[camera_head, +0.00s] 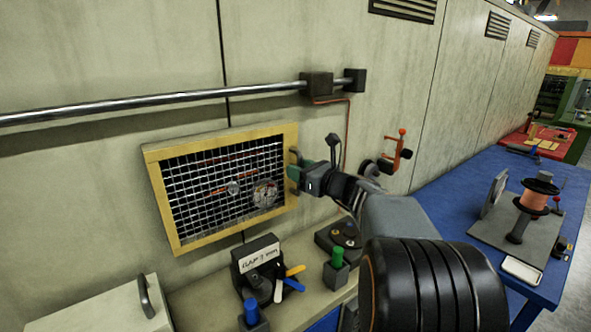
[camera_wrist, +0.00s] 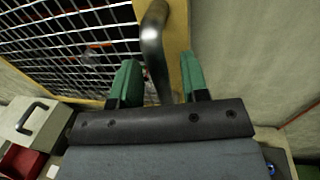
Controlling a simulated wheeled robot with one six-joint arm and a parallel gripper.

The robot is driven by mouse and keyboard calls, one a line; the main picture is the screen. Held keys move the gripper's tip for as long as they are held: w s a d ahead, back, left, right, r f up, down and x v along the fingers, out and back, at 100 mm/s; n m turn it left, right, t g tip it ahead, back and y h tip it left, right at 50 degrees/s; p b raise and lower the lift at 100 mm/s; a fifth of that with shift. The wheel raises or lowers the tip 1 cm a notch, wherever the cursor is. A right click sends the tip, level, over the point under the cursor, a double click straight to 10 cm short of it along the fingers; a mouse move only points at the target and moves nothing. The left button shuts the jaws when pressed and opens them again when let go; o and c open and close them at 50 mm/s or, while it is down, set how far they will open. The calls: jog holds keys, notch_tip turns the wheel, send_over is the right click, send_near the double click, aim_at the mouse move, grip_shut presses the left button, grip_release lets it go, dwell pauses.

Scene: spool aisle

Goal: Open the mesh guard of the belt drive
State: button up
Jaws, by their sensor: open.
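The mesh guard (camera_head: 222,185) is a wire grid in a yellow frame on the pale wall, and it looks closed. Behind the mesh, parts of the belt drive show faintly. A metal bar handle stands on the right side of the guard's frame; it shows large in the wrist view (camera_wrist: 153,45). My gripper (camera_head: 297,172) is at this right side. In the wrist view my gripper (camera_wrist: 160,85) has its two green fingers apart, with the handle between them. I cannot tell whether either finger touches the handle.
A shelf below the guard holds a labelled block (camera_head: 258,262), colored levers and a green knob (camera_head: 338,254). A pale box with a handle (camera_head: 100,310) stands at lower left. A metal rail (camera_head: 170,103) runs above. A blue bench (camera_head: 470,175) with a copper spool (camera_head: 535,195) is at right.

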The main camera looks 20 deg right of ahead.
jog(key=shift+w, duration=0.1)
jog(key=shift+c, duration=0.4)
grip_shut()
jog(key=shift+a, duration=0.1)
